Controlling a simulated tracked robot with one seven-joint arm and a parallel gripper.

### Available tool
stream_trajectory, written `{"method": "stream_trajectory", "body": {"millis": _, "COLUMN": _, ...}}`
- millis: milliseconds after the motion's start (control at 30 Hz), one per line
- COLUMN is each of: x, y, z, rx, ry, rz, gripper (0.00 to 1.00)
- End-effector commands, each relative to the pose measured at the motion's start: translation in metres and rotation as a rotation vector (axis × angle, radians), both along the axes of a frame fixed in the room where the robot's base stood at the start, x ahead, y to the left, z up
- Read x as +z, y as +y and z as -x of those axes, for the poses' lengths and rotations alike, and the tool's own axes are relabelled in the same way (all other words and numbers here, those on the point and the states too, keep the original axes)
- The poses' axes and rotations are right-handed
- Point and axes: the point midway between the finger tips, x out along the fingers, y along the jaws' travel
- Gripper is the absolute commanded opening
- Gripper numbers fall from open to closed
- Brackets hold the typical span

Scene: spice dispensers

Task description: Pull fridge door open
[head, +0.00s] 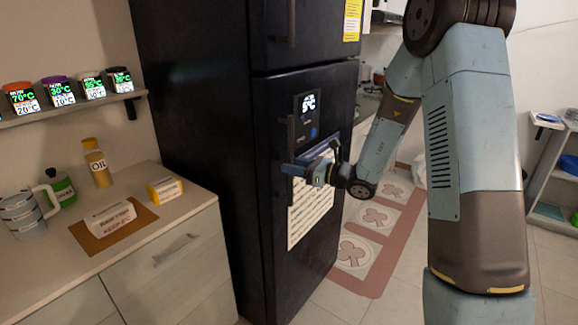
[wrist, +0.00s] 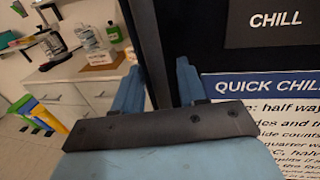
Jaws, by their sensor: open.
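The tall black fridge (head: 205,130) stands in the middle of the head view. Its lower door (head: 275,235) looks closed, flush with the upper door. A dark vertical handle (head: 291,133) runs along the left side of the lower door, below a small display. My gripper (head: 292,171) is at the handle's lower part, with its fingers open. In the wrist view the two blue fingers (wrist: 158,88) stand apart, and a dark vertical bar, apparently the handle (wrist: 146,45), lies between them. Whether either finger touches it I cannot tell.
A counter (head: 195,210) with a mug (head: 22,215), oil bottle (head: 96,165) and small boxes stands left of the fridge. A wall shelf (head: 70,108) holds several spice dispensers. A white notice (head: 312,205) is on the door.

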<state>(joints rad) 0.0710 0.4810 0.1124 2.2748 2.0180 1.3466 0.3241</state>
Motion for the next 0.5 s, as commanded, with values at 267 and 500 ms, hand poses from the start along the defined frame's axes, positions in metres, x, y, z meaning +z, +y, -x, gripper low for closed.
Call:
{"method": "stream_trajectory", "body": {"millis": 267, "x": 0.0002, "y": 0.0112, "z": -0.0055, "rx": 0.000, "ry": 0.000, "rz": -0.001, "gripper": 0.41}}
{"method": "stream_trajectory", "body": {"millis": 500, "x": 0.0002, "y": 0.0107, "z": -0.0056, "rx": -0.001, "ry": 0.000, "rz": -0.001, "gripper": 0.39}}
